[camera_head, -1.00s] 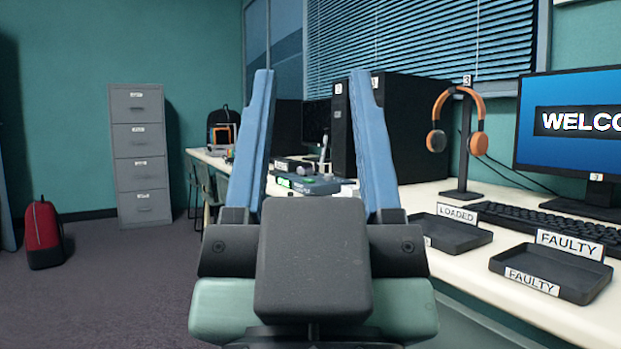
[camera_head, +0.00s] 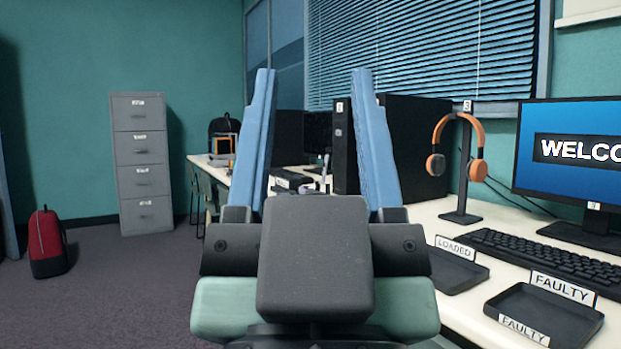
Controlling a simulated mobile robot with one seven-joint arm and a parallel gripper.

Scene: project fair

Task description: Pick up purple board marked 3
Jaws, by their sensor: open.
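I see no purple board marked 3 in the head view; part of the desk is hidden behind my gripper. My gripper (camera_head: 314,80) is open, its two blue fingers pointing up and away with nothing between them. It is held in front of the camera, at the left side of the long white desk (camera_head: 432,212).
On the desk stand a tray labelled LOADED (camera_head: 455,270), a tray labelled FAULTY (camera_head: 545,318), a keyboard (camera_head: 535,252), a monitor (camera_head: 575,150), orange headphones (camera_head: 478,135) and a black computer tower (camera_head: 412,150). A filing cabinet (camera_head: 143,165) and red backpack (camera_head: 47,243) stand left; the floor between is clear.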

